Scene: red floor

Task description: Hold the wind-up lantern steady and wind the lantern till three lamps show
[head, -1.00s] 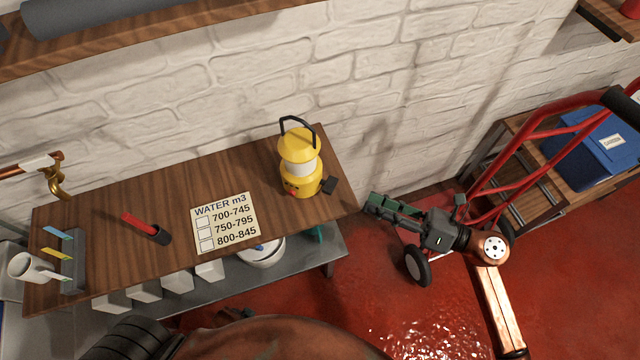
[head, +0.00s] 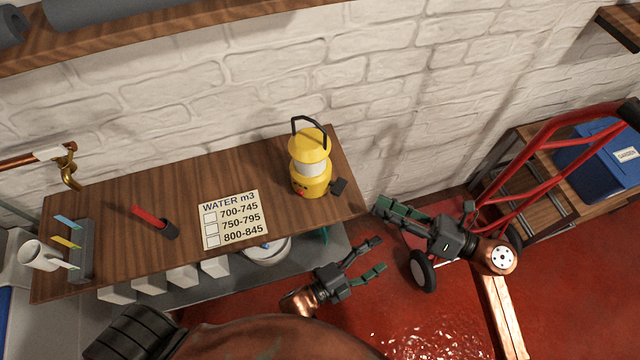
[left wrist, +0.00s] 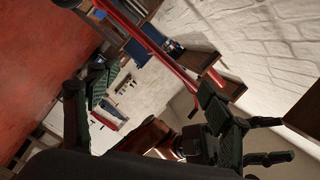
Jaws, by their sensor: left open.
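The yellow wind-up lantern (head: 311,180) stands upright near the right end of the wooden bench. No lit lamps can be made out. My left gripper (head: 381,254) is open and empty, in front of the bench and below right of the lantern. My right gripper (head: 382,212) is right of the bench end, apart from the lantern; its fingers overlap in view, so their opening is unclear.
A water card (head: 231,218), a red-and-black tool (head: 153,221) and a white mug (head: 38,255) are on the bench (head: 110,210). A red hand truck (head: 535,150) stands at right beside a blue box (head: 600,160). A shelf runs above along the brick wall.

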